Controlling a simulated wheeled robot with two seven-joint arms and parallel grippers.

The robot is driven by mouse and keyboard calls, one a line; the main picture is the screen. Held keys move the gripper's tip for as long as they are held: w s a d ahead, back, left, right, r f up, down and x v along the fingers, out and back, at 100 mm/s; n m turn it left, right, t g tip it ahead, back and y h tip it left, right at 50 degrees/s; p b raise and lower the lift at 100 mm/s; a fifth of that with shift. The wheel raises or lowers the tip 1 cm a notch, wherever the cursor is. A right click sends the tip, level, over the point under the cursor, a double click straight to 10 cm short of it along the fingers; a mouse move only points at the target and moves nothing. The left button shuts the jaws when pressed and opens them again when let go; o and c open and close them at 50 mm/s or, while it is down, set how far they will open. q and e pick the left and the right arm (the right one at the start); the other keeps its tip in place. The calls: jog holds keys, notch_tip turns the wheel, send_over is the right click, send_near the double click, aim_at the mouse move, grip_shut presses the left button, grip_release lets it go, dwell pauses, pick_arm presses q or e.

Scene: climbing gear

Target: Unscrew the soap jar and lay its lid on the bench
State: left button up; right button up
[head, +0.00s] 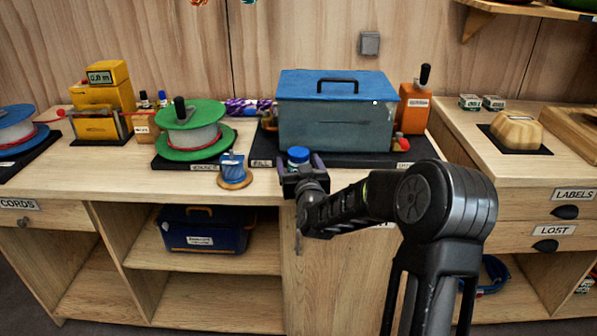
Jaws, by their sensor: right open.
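A small jar with a round blue lid (298,155), which looks like the soap jar, stands at the bench's front edge, before the dark mat. The lid appears to be on the jar. My right gripper (299,169) is open, with its purple-edged fingers to the left and right of the jar. The gripper hides the jar's lower part, and I cannot tell whether the fingers touch it. The bench (262,186) is bare just left of the gripper. My left gripper is not in view.
A blue item on a round wooden base (234,181) stands left of the jar. A green spool (190,132) is behind it. A large grey box with a blue lid (330,120) stands close behind the jar, with an orange container (413,108) at its right.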

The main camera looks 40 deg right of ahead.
jog(key=c, duration=1.6)
jog(key=shift+r, duration=0.1)
notch_tip(320, 180, up, 10)
jog(key=shift+f, duration=0.1)
dwell(0.3)
jog(key=o, duration=1)
jog(key=shift+c, duration=0.2)
grip_shut()
